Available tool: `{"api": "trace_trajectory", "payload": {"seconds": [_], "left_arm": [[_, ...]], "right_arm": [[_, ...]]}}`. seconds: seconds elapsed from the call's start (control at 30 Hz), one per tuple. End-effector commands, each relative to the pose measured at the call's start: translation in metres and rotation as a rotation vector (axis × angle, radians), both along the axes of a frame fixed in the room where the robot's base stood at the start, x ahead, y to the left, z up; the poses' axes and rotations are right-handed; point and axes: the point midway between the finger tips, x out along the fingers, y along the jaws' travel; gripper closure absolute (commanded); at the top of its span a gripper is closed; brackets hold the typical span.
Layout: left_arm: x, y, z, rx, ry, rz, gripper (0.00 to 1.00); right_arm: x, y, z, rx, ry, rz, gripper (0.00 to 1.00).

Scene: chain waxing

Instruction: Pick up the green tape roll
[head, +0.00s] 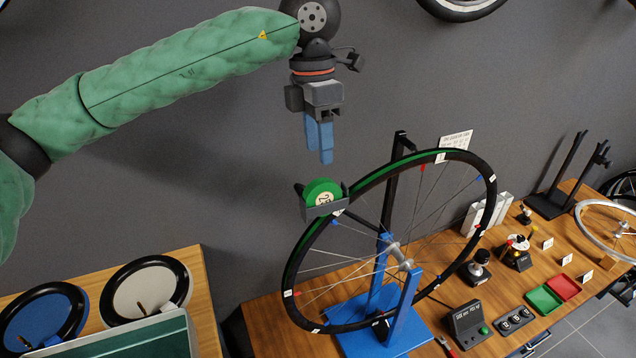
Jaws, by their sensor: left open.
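The green tape roll (318,187) has a pale, marked centre and sits in a dark holder (325,209) at the upper left of the wheel rim. A strip of green runs from that side along the top of the black rim. My left gripper (320,156) has blue fingers that point down and hangs above the roll, apart from it. It is open, seen nearly edge-on, with nothing visible between the fingers. My right gripper is not in view.
The spoked wheel (487,195) stands tilted on a blue truing stand (400,308) on the wooden bench (270,325). A control box (466,322), red tray (563,287) and green tray (543,299) lie to its right. Two round discs lie on the left table (193,262).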

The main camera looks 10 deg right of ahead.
Motion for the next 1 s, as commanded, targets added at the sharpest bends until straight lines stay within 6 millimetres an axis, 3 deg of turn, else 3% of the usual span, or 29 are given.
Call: {"api": "trace_trajectory", "payload": {"seconds": [0.37,0.7,1.0], "left_arm": [[-0.003,0.002,-0.028,0.021,-0.007,0.003,0.55],[-0.012,-0.002,-0.068,0.020,-0.005,0.002,0.55],[-0.013,-0.003,-0.077,0.019,-0.007,0.002,0.55]], "right_arm": [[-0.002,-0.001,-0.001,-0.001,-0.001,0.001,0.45],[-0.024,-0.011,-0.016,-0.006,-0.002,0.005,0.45],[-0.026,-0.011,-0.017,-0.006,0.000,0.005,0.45]]}}
